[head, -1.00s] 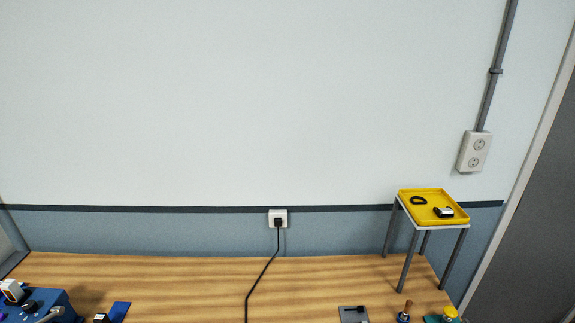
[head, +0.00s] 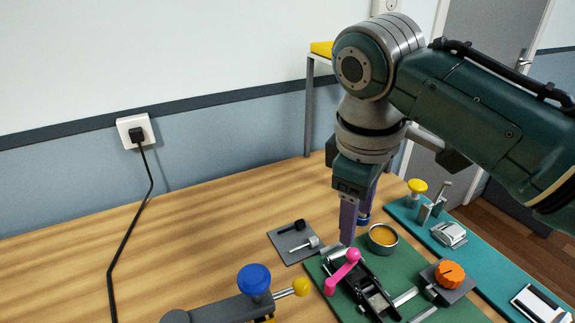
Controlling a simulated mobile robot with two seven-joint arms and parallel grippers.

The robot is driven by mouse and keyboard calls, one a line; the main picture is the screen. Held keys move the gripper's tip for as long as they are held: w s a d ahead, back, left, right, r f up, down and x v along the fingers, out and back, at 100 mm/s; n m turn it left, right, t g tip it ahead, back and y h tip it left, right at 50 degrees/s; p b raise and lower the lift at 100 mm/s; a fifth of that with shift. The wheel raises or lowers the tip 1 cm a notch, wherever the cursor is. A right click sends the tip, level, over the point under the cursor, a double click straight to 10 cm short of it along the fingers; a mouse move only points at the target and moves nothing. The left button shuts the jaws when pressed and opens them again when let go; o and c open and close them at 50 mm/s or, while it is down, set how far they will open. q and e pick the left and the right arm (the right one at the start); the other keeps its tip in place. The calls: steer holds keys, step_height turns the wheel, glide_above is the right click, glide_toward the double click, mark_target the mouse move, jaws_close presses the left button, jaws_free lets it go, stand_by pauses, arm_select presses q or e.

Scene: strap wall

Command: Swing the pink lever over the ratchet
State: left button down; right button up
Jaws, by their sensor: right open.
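The pink lever (head: 342,273) has a round pink knob at its upper end and lies slanted over the near left part of the black ratchet (head: 373,299). The ratchet sits on a green board (head: 456,312) on the wooden table. My right gripper (head: 357,221) points down just above and behind the lever's knob. Its purple fingers are apart, with nothing visible between them. The nearer finger's tip is close to the metal cylinder beside the knob; I cannot tell whether they touch. My left gripper is out of view.
A blue knob (head: 254,279) and a yellow ball handle (head: 301,287) stand left of the board. A round tin (head: 383,238) and an orange knob (head: 449,274) are on its right side. A grey plate (head: 294,241) lies behind.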

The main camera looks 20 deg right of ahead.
mark_target(354, 252)
steer(key=f+b, duration=0.1)
steer(key=f, duration=0.2)
steer(key=w+d+f+b, duration=0.1)
steer(key=f, duration=0.3)
steer(key=d+f+b, duration=0.1)
steer(key=f, duration=0.2)
steer(key=shift+w+d+f, duration=0.25)
steer(key=shift+w+f, duration=0.1)
steer(key=shift+w, duration=0.05)
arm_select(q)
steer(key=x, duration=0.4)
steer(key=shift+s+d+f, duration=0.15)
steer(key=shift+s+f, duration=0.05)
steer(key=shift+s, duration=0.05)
arm_select(e)
jaws_close()
